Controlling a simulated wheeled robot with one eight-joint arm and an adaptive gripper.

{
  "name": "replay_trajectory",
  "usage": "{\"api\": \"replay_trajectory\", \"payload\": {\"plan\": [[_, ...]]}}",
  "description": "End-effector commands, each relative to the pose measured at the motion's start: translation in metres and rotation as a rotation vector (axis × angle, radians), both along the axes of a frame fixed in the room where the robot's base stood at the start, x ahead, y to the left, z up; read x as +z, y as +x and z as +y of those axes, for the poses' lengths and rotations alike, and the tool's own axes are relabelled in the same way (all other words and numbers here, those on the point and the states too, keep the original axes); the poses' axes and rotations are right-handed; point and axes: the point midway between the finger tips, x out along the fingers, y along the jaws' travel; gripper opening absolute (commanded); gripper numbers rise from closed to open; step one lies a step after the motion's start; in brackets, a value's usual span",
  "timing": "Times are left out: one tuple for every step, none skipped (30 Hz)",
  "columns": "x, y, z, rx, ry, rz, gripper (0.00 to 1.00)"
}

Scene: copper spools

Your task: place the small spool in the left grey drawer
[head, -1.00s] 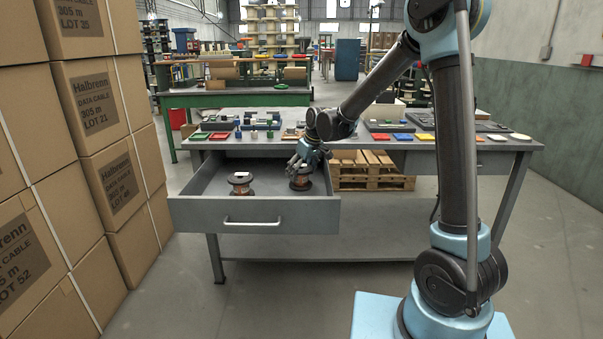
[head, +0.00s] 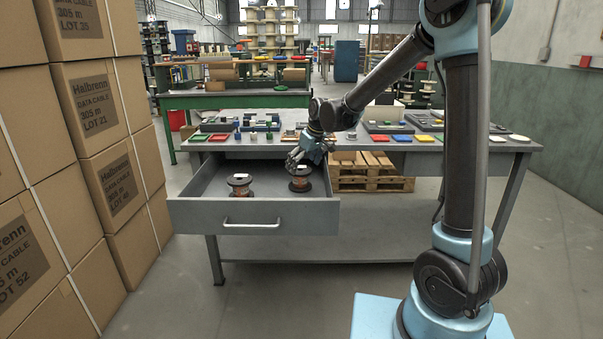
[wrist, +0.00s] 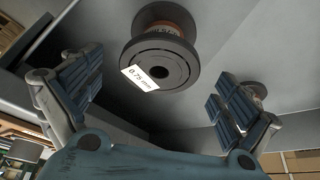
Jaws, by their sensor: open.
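The left grey drawer (head: 285,218) is pulled open below the workbench. Two copper spools with dark flanges stand upright inside it. One spool (head: 240,186) is left of the middle. The other spool (head: 300,181) stands to its right, near the drawer's right side. My gripper (head: 292,163) is just above and behind the right spool. In the wrist view my gripper (wrist: 165,100) is open, its fingers wide apart. A spool (wrist: 160,65) labelled 0.75 mm shows between and beyond them, apart from both.
The workbench top (head: 440,150) carries coloured trays and small parts. Stacked cardboard boxes (head: 110,185) stand close on the left. Open floor lies in front of the drawer.

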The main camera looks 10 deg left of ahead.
Motion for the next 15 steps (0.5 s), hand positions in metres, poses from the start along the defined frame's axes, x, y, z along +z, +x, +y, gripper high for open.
{"api": "replay_trajectory", "payload": {"plan": [[0.009,-0.002,-0.003,-0.001,0.0,0.0,0.97],[0.013,-0.003,-0.005,-0.001,0.0,0.0,0.97],[0.019,-0.004,-0.007,-0.001,0.0,0.0,0.97],[0.024,-0.005,-0.009,-0.001,0.0,0.0,0.97],[0.028,-0.006,-0.011,-0.001,0.0,0.0,0.97],[0.035,-0.007,-0.013,-0.001,0.0,0.0,0.97],[0.039,-0.008,-0.014,-0.001,0.0,0.0,0.97],[0.043,-0.009,-0.016,-0.001,0.0,0.0,0.97],[0.048,-0.011,-0.018,-0.001,0.0,0.0,0.97],[0.052,-0.011,-0.019,-0.002,0.0,0.001,0.97],[0.055,-0.012,-0.02,-0.002,0.0,0.001,0.97],[0.06,-0.013,-0.021,-0.001,0.0,0.0,0.97],[0.062,-0.013,-0.022,-0.001,0.0,0.0,0.97],[0.065,-0.014,-0.023,-0.001,0.0,0.0,0.97],[0.067,-0.014,-0.024,-0.001,0.0,0.0,0.97]]}}
